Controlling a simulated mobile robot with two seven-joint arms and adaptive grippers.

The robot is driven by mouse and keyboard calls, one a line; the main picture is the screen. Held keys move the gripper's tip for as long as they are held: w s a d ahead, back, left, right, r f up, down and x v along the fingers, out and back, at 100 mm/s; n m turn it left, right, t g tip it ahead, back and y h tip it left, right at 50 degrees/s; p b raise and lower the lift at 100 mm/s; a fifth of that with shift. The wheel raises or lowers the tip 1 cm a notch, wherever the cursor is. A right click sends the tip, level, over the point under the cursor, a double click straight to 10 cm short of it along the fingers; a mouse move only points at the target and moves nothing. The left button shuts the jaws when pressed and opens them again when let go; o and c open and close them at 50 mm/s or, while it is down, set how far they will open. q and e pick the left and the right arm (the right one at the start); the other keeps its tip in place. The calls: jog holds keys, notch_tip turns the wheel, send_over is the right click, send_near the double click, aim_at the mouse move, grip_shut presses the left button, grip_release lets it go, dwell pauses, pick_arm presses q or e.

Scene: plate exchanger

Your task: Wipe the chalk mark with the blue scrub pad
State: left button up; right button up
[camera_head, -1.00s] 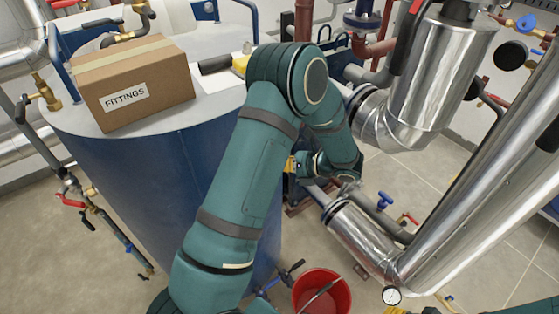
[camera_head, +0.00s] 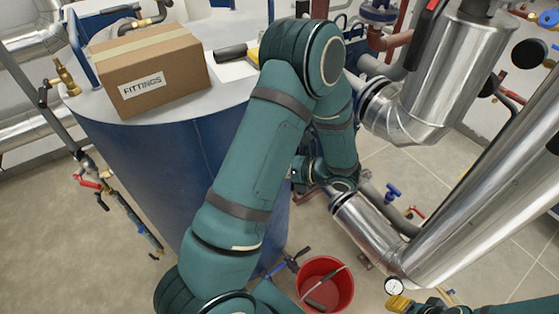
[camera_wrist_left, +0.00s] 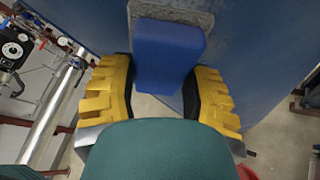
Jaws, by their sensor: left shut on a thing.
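My left gripper (camera_wrist_left: 165,95) has its yellow-padded fingers on both sides of the blue scrub pad (camera_wrist_left: 168,55) and is shut on it. The pad's far end has a rough grey layer (camera_wrist_left: 150,12) close to the blue tank wall (camera_wrist_left: 255,50); I cannot tell whether they touch. No chalk mark can be made out in either view. In the head view my left arm reaches down beside the blue tank (camera_head: 150,165), and its links hide the gripper and pad.
A cardboard box labelled FITTINGS (camera_head: 150,75) stands on the tank top. A red bucket (camera_head: 342,298) is on the floor below my left arm. Silver insulated pipes (camera_head: 455,245) with a gauge (camera_head: 394,286) block the right. Valves (camera_head: 90,184) stick out left of the tank.

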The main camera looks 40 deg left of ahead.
pick_arm(q)
jog(key=shift+s+a, duration=0.1)
jog(key=shift+s, duration=0.15)
jog(key=shift+w+r+p, duration=1.5)
jog(key=shift+w+p, duration=0.35)
jog(key=shift+w, duration=1.9)
jog(key=s+p, duration=0.2)
jog(key=s, duration=0.5)
jog(key=shift+s, duration=0.25)
jog(key=d, duration=0.6)
jog(key=shift+w+p, duration=0.15)
jog(key=shift+p, duration=0.3)
jog(key=shift+d, duration=0.1)
